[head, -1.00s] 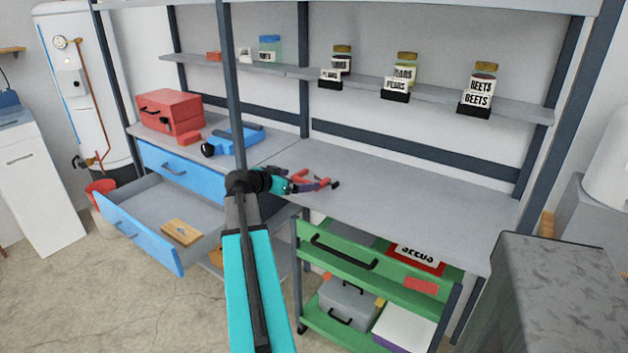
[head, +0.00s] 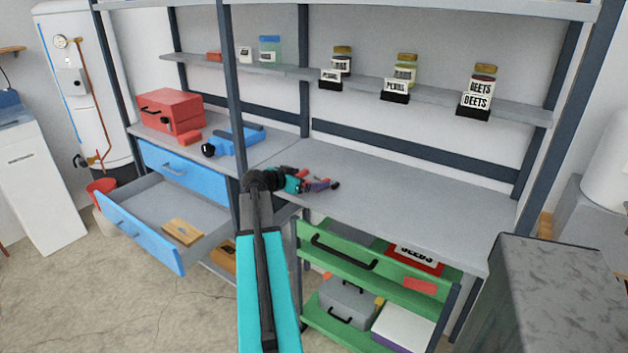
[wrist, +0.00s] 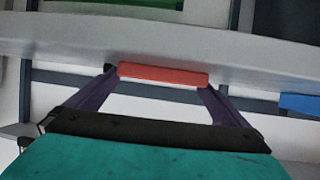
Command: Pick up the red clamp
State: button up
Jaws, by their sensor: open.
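In the head view, small red parts (head: 290,170) show at the front edge of the workbench, partly hidden by my gripper (head: 318,184). My gripper has purple fingers and also shows in the wrist view (wrist: 160,84), where the fingers are spread wide, one near each end of the bar. I cannot tell whether the fingers touch it.
The grey workbench (head: 420,195) is clear to the right. A dark upright post (head: 231,90) rises beside my arm. A blue drawer (head: 138,232) is open, holding a wooden item (head: 183,232).

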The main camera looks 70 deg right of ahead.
dwell(0.5)
jog(key=c, duration=1)
jog(key=shift+r, duration=0.2)
jog(key=shift+r+b, duration=0.4)
jog(key=shift+r, duration=1.1)
jog(key=a, duration=0.5)
jog(key=a+r+b, duration=0.1)
jog(key=a, duration=0.4)
jog(key=a+b, duration=0.1)
jog(key=a, duration=0.5)
jog(key=shift+w+r, duration=0.2)
jog(key=shift+r, duration=0.15)
